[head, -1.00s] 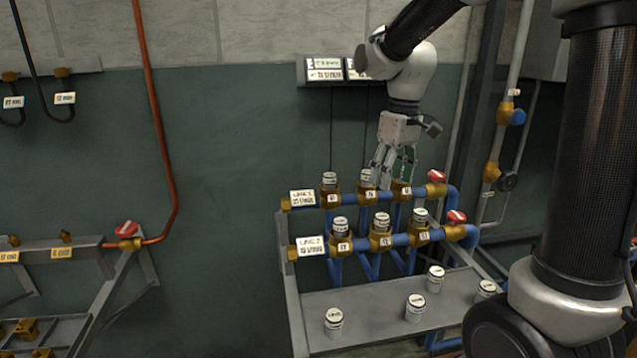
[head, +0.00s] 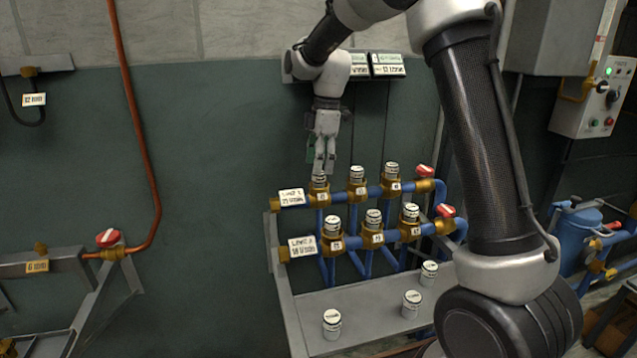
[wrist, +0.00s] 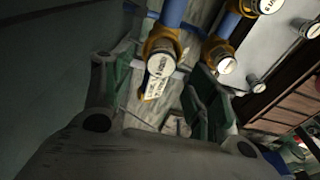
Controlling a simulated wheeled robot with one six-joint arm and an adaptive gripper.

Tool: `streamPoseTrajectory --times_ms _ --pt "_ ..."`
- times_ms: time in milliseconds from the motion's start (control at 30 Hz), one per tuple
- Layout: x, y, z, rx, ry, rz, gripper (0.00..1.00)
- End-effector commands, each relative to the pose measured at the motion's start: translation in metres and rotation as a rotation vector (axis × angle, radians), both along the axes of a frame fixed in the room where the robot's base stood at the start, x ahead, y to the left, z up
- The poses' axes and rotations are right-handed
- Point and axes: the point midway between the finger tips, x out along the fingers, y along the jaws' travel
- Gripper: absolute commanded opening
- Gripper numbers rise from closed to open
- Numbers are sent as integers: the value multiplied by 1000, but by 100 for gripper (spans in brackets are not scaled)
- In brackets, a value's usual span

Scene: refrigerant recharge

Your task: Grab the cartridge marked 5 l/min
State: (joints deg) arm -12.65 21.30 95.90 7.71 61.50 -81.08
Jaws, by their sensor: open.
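My gripper (head: 320,166) is open and points down just above the leftmost cartridge (head: 320,182) of the back row. In the wrist view a round white cartridge cap (wrist: 161,66) shows between the two green-padded fingers, and I cannot tell whether they touch it. Two more cartridges (head: 357,174) (head: 392,171) stand upright in the back row, and three (head: 333,225) (head: 373,217) (head: 410,212) in the front row. Three loose cartridges (head: 332,318) (head: 411,299) (head: 429,270) stand on the shelf. The cap print is too small to tell which is marked 5 l/min.
The blue pipes carry brass fittings and red valve handles (head: 445,210) at their right ends. Line signs (head: 302,246) hang at the left. Display boxes (head: 388,65) are on the wall behind. The grey shelf (head: 375,300) has bare space between loose cartridges.

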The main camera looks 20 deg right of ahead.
Motion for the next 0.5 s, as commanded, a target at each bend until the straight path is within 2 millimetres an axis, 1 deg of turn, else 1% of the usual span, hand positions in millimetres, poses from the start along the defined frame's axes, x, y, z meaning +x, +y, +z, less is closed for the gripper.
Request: streamPoseTrajectory --times_ms 33,200,300,500 --pt "-1 -1 -10 -1 4 -1 58" --pt "-1 1 -34 0 2 -1 58" --pt "-1 2 -40 0 1 -1 58" --pt "0 2 -40 0 0 -2 58"
